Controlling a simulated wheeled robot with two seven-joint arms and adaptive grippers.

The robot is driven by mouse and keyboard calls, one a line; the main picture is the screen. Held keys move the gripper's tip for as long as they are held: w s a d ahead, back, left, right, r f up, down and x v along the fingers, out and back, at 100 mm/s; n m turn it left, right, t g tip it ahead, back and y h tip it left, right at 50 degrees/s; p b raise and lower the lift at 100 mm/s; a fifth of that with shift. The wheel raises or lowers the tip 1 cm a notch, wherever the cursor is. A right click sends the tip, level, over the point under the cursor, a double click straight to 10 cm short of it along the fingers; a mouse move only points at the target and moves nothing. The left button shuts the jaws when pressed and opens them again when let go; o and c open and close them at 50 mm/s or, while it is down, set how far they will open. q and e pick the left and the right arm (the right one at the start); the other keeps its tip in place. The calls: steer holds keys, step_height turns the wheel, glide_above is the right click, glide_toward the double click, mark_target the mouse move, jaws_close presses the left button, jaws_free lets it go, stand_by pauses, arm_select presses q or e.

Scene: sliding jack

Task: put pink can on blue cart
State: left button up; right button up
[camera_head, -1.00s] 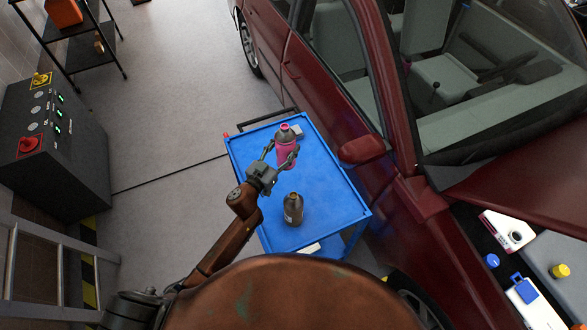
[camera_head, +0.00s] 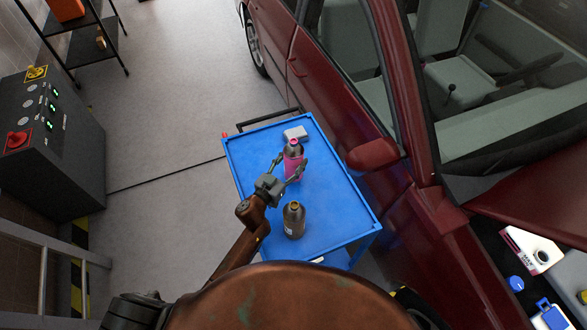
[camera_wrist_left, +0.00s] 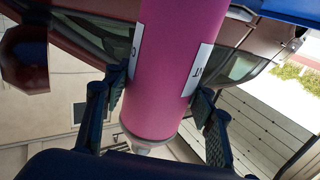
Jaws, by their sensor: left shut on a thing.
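The pink can (camera_head: 293,166), a bottle shape with a grey top, is upright over the blue cart (camera_head: 330,205) in the head view. My left gripper (camera_head: 290,170) is shut on it, with a finger on each side. In the left wrist view the pink can (camera_wrist_left: 170,70) fills the middle between the two fingers of my left gripper (camera_wrist_left: 165,105). I cannot tell whether its base touches the cart top. My right gripper is not in view.
A red car (camera_head: 340,110) is close along the cart's right side. A dark control cabinet (camera_head: 50,150) stands at the left.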

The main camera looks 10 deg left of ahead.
mark_target(293, 166)
arm_select(q)
steer(key=shift+f+b, duration=0.7)
steer(key=shift+f, duration=1.3)
steer(key=shift+r, duration=0.1)
steer(key=o, duration=1.8)
steer(key=shift+f, duration=0.2)
steer(key=shift+o, duration=0.2)
steer(key=shift+r, duration=0.2)
steer(key=v, duration=1.2)
steer(key=shift+p, duration=0.35)
steer(key=shift+f, duration=0.1)
